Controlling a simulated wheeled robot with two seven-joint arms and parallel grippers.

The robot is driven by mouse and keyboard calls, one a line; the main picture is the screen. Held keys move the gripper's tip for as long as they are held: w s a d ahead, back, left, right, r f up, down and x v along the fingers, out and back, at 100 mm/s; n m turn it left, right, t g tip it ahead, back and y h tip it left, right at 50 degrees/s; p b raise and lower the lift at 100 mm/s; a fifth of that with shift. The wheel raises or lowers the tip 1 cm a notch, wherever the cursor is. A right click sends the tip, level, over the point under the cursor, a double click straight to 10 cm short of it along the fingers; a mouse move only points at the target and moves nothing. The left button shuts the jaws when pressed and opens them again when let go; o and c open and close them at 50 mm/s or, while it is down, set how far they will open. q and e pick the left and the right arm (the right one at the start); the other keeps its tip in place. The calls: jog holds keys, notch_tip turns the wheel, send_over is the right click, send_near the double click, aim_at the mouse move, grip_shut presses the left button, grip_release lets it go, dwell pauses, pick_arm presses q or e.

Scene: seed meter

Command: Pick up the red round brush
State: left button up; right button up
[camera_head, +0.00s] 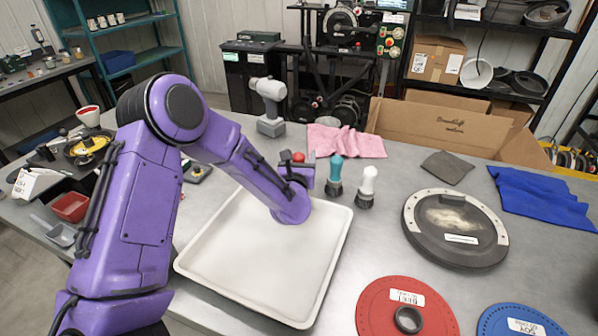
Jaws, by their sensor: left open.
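The red round brush (298,157) stands on the metal table near the far edge of the white tray. Only its red top shows; the rest is hidden behind my left gripper (298,171). My left arm reaches in from the left, over the tray, and the open gripper is right at the brush. I cannot tell whether the brush is between the fingers or just beyond them. My right gripper does not show.
A teal brush (336,171) and a white brush (368,181) stand close on the right. The white tray (318,290) lies below my arm. A pink cloth (345,141) lies behind; a dark round lid (455,252) and a red disc (380,310) lie to the right.

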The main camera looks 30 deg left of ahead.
pick_arm(q)
jog(key=shift+s, duration=0.1)
jog(key=c, duration=1.1)
jog(key=shift+o, duration=0.2)
jog(key=shift+r, duration=0.1)
jog(key=shift+r, duration=0.3)
notch_tip(320, 180, up, 3)
jog(key=shift+s+d+f, duration=0.1)
jog(key=shift+d, duration=0.05)
jog(key=s+d+r+b, duration=0.2)
jog(key=s+d+r, duration=0.5)
jog(key=s+r, duration=0.2)
jog(key=s, duration=0.2)
jog(key=shift+s+d+r, duration=0.15)
jog(key=shift+s+r, duration=0.1)
jog(key=shift+s, duration=0.05)
jog(key=shift+o, duration=0.4)
jog(key=shift+w, duration=0.1)
